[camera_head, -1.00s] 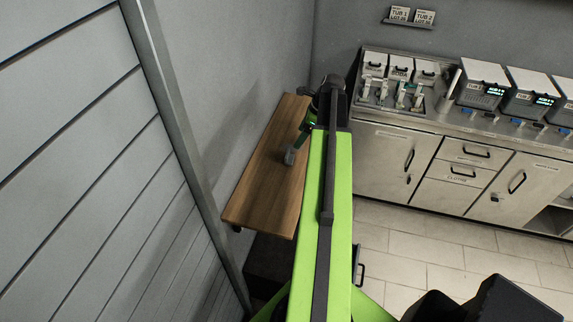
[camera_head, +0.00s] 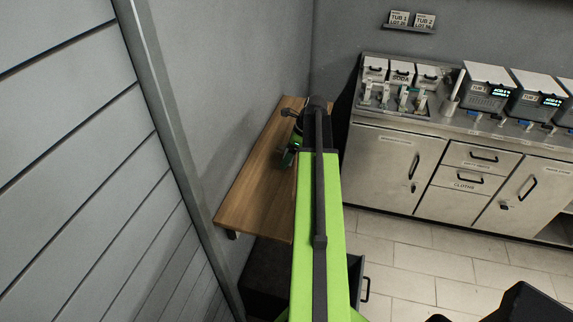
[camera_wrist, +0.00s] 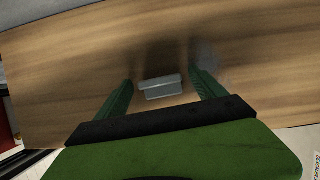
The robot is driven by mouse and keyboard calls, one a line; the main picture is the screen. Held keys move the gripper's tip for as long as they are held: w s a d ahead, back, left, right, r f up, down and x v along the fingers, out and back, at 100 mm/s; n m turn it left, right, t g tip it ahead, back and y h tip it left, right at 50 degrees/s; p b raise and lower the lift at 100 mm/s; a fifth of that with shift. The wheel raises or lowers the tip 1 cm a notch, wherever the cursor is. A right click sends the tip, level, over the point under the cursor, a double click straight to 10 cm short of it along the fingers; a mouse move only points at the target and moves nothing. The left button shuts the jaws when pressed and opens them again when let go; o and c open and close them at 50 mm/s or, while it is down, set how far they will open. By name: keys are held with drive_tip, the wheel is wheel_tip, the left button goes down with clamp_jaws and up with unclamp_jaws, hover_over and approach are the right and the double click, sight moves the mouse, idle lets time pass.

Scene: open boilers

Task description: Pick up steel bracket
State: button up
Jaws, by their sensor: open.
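The steel bracket (camera_wrist: 160,87) is a small grey metal piece with a bent, stepped shape. In the wrist view it lies on the wooden table top (camera_wrist: 60,70), between the two green fingers of my gripper (camera_wrist: 162,88). The fingers are open with a gap on both sides of the bracket, and neither visibly touches it. How high the fingers are above the wood is hard to tell. In the head view my gripper (camera_head: 289,155) is over the wooden table (camera_head: 250,200), partly hidden by my arm. The bracket cannot be made out there.
The table stands against a grey wall (camera_head: 250,80), with a slatted panel (camera_head: 80,150) at the left. A steel counter (camera_head: 398,165) with drawers, boxes and tools stands to the right. Tiled floor (camera_head: 400,245) is clear in front of it.

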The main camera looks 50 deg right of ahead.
drive_tip(key=shift+r, duration=0.1)
drive_tip(key=c, duration=1.5)
wheel_tip(320, 180, up, 5)
drive_tip(key=p, duration=0.5)
drive_tip(key=shift+r, duration=0.2)
drive_tip(key=shift+s+d+r+p, duration=1)
drive_tip(key=shift+s+d, duration=0.25)
drive_tip(key=shift+s, duration=0.25)
drive_tip(key=shift+s+d+r+p, duration=0.95)
drive_tip(key=shift+s+d, duration=0.3)
drive_tip(key=shift+s, duration=0.25)
drive_tip(key=shift+s+d+r+p, duration=0.85)
drive_tip(key=shift+s+d+p, duration=0.3)
drive_tip(key=shift+s, duration=0.35)
drive_tip(key=shift+d, duration=0.1)
